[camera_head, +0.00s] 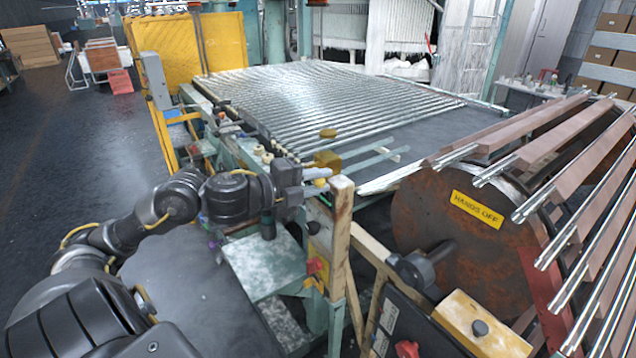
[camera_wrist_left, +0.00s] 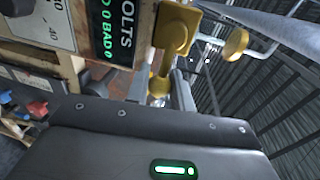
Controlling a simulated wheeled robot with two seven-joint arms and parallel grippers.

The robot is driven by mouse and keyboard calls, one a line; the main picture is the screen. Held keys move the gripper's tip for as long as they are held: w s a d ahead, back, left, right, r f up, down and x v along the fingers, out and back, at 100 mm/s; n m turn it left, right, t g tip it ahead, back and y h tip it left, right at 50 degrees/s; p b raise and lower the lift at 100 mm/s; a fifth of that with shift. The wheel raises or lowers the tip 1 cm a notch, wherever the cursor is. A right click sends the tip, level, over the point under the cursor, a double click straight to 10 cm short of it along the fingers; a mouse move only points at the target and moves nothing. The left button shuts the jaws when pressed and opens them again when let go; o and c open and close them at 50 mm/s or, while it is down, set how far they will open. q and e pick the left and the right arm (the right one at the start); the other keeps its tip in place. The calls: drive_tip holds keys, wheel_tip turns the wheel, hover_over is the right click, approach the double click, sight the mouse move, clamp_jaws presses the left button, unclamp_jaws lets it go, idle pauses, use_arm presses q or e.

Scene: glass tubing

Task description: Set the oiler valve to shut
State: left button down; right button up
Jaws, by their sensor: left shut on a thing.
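The oiler valve shows as a yellow-brass body (camera_head: 328,160) beside the top of a wooden post in the head view. A round brass knob (camera_head: 328,133) sits above it. In the left wrist view the brass body (camera_wrist_left: 174,32) is at the top middle, and the round knob (camera_wrist_left: 236,43) is to its right on a pipe. My left gripper (camera_head: 319,173) is at the valve, and its jaws (camera_wrist_left: 160,88) are shut on a yellow part of it, the handle as far as I can tell. The fingers partly hide that part. My right gripper is in neither view.
A wooden post (camera_head: 342,230) stands close to my left gripper. A rusty drum (camera_head: 465,250) with a "HANDS OFF" label is to the right. Glass tubes cover the table (camera_head: 430,140) behind. In the wrist view a panel with a green display (camera_wrist_left: 112,30) is close left of the valve.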

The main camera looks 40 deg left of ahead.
use_arm(q)
drive_tip(key=shift+f, duration=0.1)
drive_tip(key=c, duration=1.3)
unclamp_jaws()
drive_tip(key=shift+o, duration=0.2)
drive_tip(key=shift+s, duration=0.1)
drive_tip(key=p+v, duration=0.8)
drive_tip(key=v, duration=0.2)
drive_tip(key=shift+s+a, duration=0.15)
drive_tip(key=shift+s, duration=0.1)
